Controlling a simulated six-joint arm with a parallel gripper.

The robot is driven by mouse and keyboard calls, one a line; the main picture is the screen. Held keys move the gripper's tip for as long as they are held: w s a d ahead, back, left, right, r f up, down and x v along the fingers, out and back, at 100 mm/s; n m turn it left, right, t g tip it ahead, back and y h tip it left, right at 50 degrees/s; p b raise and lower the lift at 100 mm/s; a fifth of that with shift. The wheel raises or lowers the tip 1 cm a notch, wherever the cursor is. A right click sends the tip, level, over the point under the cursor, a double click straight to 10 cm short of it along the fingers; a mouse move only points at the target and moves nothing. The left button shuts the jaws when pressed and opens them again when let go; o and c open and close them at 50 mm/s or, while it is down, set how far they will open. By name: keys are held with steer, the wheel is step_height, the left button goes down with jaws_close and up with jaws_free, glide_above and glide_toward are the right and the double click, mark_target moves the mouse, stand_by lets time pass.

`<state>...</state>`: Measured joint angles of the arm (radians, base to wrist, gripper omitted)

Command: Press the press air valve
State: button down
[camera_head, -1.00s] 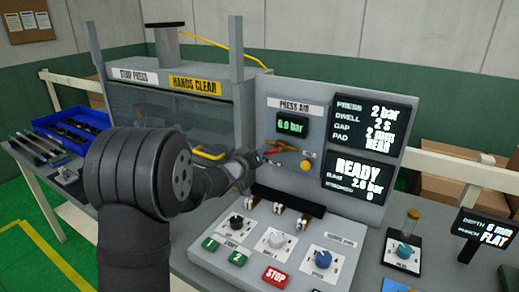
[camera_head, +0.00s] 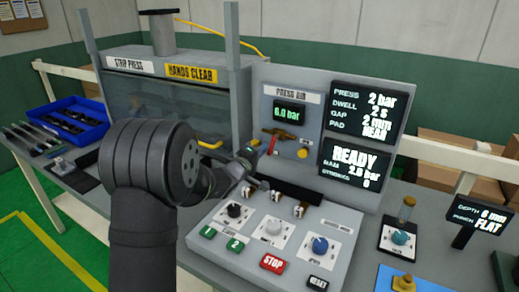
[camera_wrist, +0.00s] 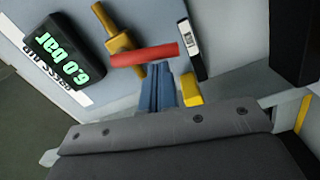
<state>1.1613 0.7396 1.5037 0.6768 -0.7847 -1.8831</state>
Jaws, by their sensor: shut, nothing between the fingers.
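The press air valve has a brass body (camera_head: 282,134) and a red lever (camera_head: 272,146), mounted on the grey panel below the PRESS AIR label. Its display (camera_head: 289,114) reads 6.0 bar. In the head view the lever slants steeply down from the brass body. The wrist view shows the red lever (camera_wrist: 144,55) lying across, just beyond the fingertips, with the brass body (camera_wrist: 118,38) behind it. My gripper (camera_head: 250,153) is shut and empty, just left of the lever; its blue-grey fingers (camera_wrist: 158,82) end close to it. I cannot tell whether they touch.
A yellow knob (camera_head: 303,153) sits right of the lever. The press (camera_head: 160,95) stands behind my arm. The right screen (camera_head: 352,162) reads READY.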

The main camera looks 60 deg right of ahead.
steer(key=shift+w, duration=0.1)
steer(key=w+a+r, duration=0.1)
steer(key=w+a, duration=0.3)
steer(key=a, duration=0.6)
steer(key=shift+a, duration=0.4)
steer(key=shift+d, duration=0.1)
steer(key=d, duration=0.9)
step_height(320, 180, up, 9)
steer(key=s+m+t, duration=0.1)
steer(key=s+m, duration=0.1)
steer(key=m, duration=1.3)
steer(key=shift+s+d, duration=0.35)
steer(key=shift+s, duration=0.05)
